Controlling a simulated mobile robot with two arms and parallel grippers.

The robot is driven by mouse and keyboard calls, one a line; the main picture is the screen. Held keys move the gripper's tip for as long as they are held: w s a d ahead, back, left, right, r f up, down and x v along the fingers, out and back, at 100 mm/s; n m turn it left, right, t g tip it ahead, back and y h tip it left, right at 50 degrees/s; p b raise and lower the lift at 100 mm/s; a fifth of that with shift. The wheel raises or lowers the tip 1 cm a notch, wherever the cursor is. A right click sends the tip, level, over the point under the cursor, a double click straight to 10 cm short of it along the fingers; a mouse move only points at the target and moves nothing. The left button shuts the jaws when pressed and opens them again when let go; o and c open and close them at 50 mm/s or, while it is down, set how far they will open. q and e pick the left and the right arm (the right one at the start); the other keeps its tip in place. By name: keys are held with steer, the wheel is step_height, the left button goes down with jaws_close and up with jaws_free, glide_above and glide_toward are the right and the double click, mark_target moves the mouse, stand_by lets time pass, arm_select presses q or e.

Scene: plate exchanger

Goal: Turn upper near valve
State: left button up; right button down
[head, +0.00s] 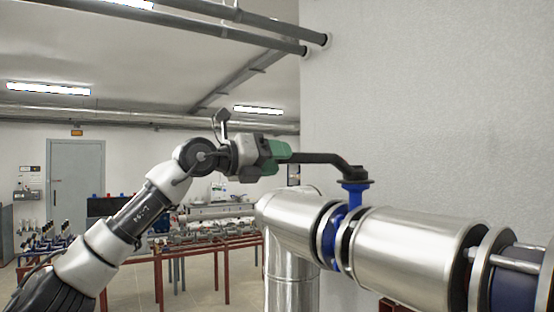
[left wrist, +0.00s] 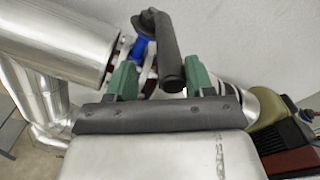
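The valve has a black lever handle (head: 325,159) on a blue stem and body (head: 353,196), set in a silver pipe. The handle reaches left from the stem to my left gripper (head: 283,153), which has green fingers. In the left wrist view, the handle (left wrist: 168,55) comes in between the two fingers of my left gripper (left wrist: 161,82). The fingers are apart, with a clear gap on the left side and the handle close to the right finger. The blue valve part (left wrist: 142,46) shows behind the handle. My right gripper is in neither view.
A thick silver pipe (head: 405,255) runs right from the valve, and a silver elbow (head: 290,225) drops on its left. A white wall (head: 430,100) stands close behind. Red-legged tables (head: 225,262) with parts stand farther back left. An olive and red object (left wrist: 285,140) is at the wrist view's right.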

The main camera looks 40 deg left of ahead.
arm_select(q)
steer(key=shift+s+a, duration=0.1)
steer(key=shift+a, duration=0.1)
steer(key=shift+s, duration=0.1)
steer(key=b+v, duration=0.3)
steer(key=v, duration=0.9)
steer(key=shift+s+d, duration=0.2)
steer(key=shift+d, duration=0.05)
stand_by(0.4)
stand_by(0.4)
